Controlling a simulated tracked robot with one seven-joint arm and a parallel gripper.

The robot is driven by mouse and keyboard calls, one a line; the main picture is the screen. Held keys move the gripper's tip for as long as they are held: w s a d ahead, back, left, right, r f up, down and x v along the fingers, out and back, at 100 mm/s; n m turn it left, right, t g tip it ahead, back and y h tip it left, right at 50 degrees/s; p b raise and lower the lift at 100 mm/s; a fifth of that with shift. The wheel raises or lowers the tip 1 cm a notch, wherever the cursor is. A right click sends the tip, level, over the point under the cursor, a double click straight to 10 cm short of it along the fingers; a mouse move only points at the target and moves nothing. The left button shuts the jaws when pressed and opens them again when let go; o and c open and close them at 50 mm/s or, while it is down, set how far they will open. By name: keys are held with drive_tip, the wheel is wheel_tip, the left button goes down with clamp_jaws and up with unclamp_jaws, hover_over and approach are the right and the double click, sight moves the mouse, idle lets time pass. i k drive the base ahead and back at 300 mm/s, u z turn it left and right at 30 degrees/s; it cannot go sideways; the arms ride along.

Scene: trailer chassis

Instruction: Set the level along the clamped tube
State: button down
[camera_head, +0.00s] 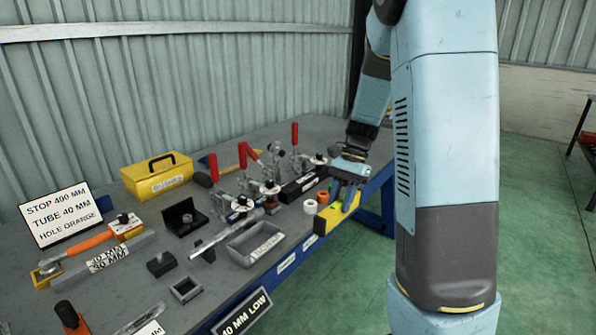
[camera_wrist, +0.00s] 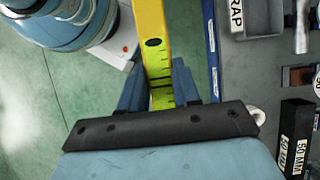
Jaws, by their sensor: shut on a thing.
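My gripper (camera_head: 348,192) is shut on the yellow level (camera_head: 330,218) near the front edge of the workbench. In the wrist view the level (camera_wrist: 154,22) runs up from between my gripper's fingers (camera_wrist: 158,88), with a dark vial spot and green scale marks. It appears over the green floor, just outside the bench's blue edge. A black square tube (camera_head: 298,188) lies by the toggle clamps with red handles (camera_head: 270,165); its marked end reads 50 MM in the wrist view (camera_wrist: 291,140). I cannot tell which tube is clamped.
The workbench (camera_head: 110,285) holds a grey scrap bin (camera_head: 250,246), a yellow box (camera_head: 158,178), a sign (camera_head: 60,215), an orange-handled tool (camera_head: 88,244) and white and orange rings (camera_head: 311,206).

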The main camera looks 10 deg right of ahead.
sight(299, 181)
drive_tip(key=i, duration=1.3)
drive_tip(key=u, duration=0.1)
